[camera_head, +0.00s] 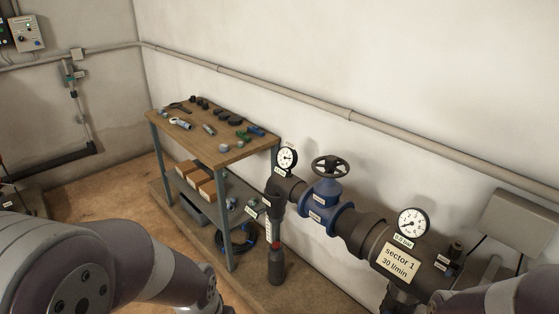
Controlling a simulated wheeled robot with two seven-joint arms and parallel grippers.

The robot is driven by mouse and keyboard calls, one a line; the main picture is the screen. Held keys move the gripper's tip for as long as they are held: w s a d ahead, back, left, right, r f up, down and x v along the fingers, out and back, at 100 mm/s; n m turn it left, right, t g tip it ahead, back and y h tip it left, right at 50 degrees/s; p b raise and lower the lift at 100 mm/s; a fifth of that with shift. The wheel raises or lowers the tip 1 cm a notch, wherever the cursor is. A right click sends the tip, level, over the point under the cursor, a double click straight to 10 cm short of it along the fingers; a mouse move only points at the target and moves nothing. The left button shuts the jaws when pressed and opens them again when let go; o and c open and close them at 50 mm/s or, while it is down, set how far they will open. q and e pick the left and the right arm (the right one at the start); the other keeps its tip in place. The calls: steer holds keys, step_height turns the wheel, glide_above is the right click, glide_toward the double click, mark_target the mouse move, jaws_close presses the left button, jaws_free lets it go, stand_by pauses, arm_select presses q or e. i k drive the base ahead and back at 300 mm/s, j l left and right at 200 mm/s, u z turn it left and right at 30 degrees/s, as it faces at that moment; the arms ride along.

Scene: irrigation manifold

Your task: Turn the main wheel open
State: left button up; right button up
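The main wheel (330,167) is a dark spoked handwheel on top of a blue valve body (323,208) in the dark pipe along the right wall. Whether the valve is open or closed cannot be told from the wheel. My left arm crosses the lower left of the head view, and its gripper is out of the picture. A part of my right arm shows at the lower right corner, and its gripper is also out of the picture. Neither arm touches the wheel.
Pressure gauges stand left (287,158) and right (412,222) of the valve. A sign (397,262) reads "sector 1 30 l/min". A workbench (233,152) with fittings and a lower shelf stands left of the pipe. A grey box (519,217) is on the wall at right.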

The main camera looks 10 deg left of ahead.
mark_target(331, 164)
steer(key=i+j+z, duration=0.15)
steer(key=z, duration=0.3)
steer(key=i+j+z, duration=0.1)
steer(key=z, duration=0.35)
steer(key=j+z, duration=0.25)
steer(key=z, duration=0.2)
steer(key=i, duration=0.05)
